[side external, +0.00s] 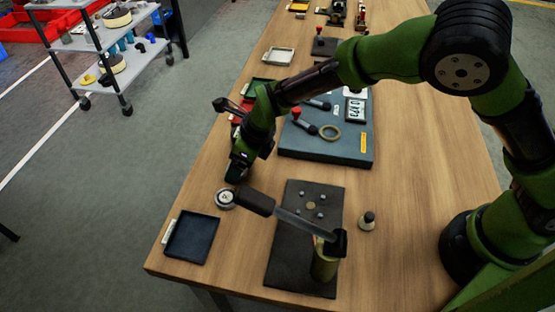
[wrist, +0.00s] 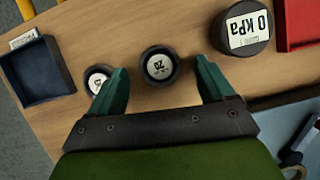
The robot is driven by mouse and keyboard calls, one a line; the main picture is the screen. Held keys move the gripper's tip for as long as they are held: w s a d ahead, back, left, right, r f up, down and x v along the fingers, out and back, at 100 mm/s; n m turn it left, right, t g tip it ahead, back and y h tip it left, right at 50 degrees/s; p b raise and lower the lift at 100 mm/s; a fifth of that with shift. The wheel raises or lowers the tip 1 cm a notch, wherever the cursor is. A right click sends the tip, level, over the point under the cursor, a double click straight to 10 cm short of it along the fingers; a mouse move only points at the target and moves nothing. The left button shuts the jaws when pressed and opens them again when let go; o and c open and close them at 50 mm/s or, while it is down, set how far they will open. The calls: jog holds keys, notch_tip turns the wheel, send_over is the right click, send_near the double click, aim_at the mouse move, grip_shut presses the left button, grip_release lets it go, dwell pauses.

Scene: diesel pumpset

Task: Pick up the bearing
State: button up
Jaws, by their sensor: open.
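A round dark piece (wrist: 159,66) with a pale marked face, which looks like the bearing, lies on the table. In the wrist view it sits between my open fingers, touching neither. A smaller similar round piece (wrist: 97,79) is partly behind the left finger; I cannot rule it out as a bearing. My gripper (wrist: 160,68) is open and empty. In the side view my gripper (side external: 236,172) points down at the table's left edge, just beyond a silver-rimmed round piece (side external: 225,198). I cannot tell which of the two this is.
A gauge marked 0 kPa (wrist: 247,28) stands close to the right finger. A dark blue tray (side external: 190,238) lies at the near left. A hammer-like tool (side external: 300,222) crosses over a dark plate (side external: 290,262). A blue panel (side external: 350,150) lies right of my gripper.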

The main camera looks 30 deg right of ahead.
jog(key=shift+w+a+f, duration=0.2)
jog(key=shift+f, duration=0.4)
jog(key=c, duration=1.2)
jog(key=shift+r, duration=0.15)
